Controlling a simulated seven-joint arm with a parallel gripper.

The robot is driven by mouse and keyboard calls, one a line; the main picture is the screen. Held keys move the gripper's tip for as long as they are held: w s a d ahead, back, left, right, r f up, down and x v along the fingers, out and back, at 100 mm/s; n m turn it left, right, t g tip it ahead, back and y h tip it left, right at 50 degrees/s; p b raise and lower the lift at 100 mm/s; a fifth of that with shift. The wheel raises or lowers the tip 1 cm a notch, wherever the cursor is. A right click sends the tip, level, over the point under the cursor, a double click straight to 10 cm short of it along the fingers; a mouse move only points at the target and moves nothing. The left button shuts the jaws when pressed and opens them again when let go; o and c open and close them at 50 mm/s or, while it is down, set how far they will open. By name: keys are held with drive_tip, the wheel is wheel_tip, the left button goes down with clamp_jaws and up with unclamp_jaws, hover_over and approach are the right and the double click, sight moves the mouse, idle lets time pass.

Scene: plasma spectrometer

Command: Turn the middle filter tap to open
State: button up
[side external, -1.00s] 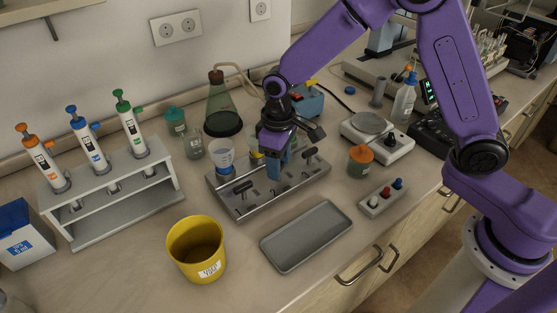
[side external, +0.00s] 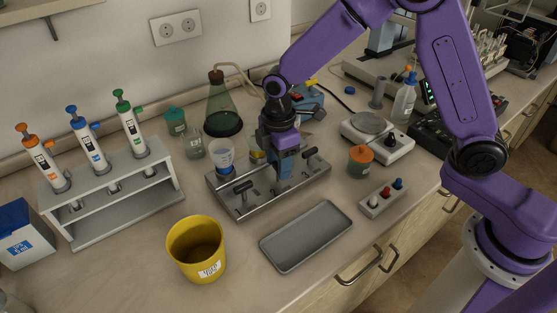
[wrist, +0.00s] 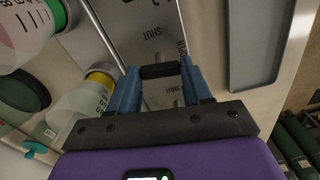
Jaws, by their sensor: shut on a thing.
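The steel filter manifold (side external: 254,207) stands on the bench with black tap handles along its top. The left tap (side external: 243,188) and right tap (side external: 310,152) are clear of my gripper (side external: 284,171), which is at the middle tap and hides it in the side view. In the wrist view, the middle tap's black handle (wrist: 160,71) lies crosswise between the blue fingers of my gripper (wrist: 160,75). The fingers are shut on its ends.
A funnel with a yellow ring (wrist: 88,92) stands close beside the fingers. A clear cup (side external: 222,158) stands at the manifold's left back. A grey tray (side external: 305,236) and yellow bin (side external: 196,250) lie in front. An orange-capped jar (side external: 360,158) is to the right.

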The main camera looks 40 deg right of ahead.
drive_tip(key=shift+n, duration=0.7)
drive_tip(key=o, duration=1.1)
drive_tip(key=shift+c, duration=0.2)
wheel_tip(320, 180, up, 18)
drive_tip(key=shift+f, duration=0.25)
drive_tip(key=shift+r, duration=0.15)
wheel_tip(320, 180, up, 8)
idle(0.6)
drive_tip(key=shift+s+f, duration=0.1)
drive_tip(key=shift+f, duration=0.1)
